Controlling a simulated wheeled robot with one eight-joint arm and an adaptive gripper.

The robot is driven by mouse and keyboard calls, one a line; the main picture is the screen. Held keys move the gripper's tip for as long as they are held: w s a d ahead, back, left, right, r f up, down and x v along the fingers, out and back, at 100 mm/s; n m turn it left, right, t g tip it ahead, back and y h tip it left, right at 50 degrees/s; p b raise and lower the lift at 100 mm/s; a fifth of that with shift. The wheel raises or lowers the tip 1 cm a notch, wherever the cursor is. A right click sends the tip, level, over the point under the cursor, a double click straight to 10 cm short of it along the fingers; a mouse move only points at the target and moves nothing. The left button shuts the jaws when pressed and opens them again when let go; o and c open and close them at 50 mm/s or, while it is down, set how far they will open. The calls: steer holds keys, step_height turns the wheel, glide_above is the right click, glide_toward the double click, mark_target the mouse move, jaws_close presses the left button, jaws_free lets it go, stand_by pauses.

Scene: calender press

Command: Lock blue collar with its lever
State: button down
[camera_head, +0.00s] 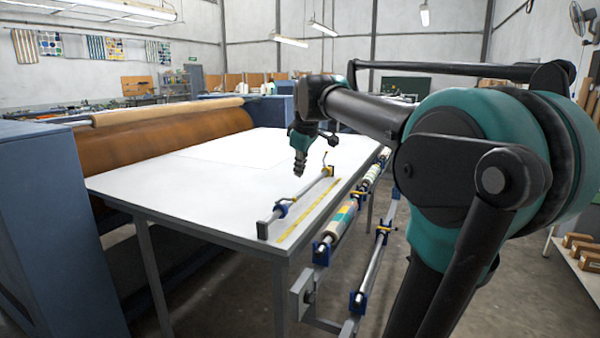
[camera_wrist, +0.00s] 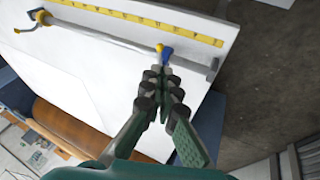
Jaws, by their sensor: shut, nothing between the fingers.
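A metal rod (camera_head: 306,190) lies along the white table near its right edge. A small blue collar (camera_head: 281,210) sits on it near the close end, beside the grey end block (camera_head: 263,230). The wrist view shows the blue collar (camera_wrist: 168,55) with a small yellow lever (camera_wrist: 159,47) beside it; whether the lever is locked is too small to tell. My gripper (camera_head: 299,173) is shut and empty, pointing down above the table. In the wrist view its fingertips (camera_wrist: 161,72) appear just below the collar, partly overlapping its edge; contact cannot be told.
A yellow measuring strip (camera_head: 308,212) lies beside the rod. At the rod's far end is a yellow fitting (camera_head: 328,171) with an upright handle. Rollers and bars with blue holders (camera_head: 322,250) hang along the table's right side. The table's middle (camera_head: 225,160) is clear.

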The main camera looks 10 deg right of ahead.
mark_target(296, 200)
steer(key=x, duration=1.1)
steer(key=shift+f, duration=0.2)
steer(key=shift+s, duration=0.1)
steer(key=shift+d+f+y, duration=0.15)
steer(key=shift+f+y, duration=0.1)
steer(key=shift+y, duration=0.05)
steer(key=shift+s+d+f+t, duration=0.1)
steer(key=shift+f+t, duration=0.05)
steer(key=shift+t, duration=0.15)
steer(key=f+y, duration=0.1)
steer(key=f+t+y, duration=0.1)
steer(key=d+f+m+t+y, duration=0.1)
steer(key=shift+s+f, duration=0.1)
steer(key=shift+s, duration=0.2)
steer(key=shift+f+t, duration=0.3)
steer(key=shift+f, duration=0.2)
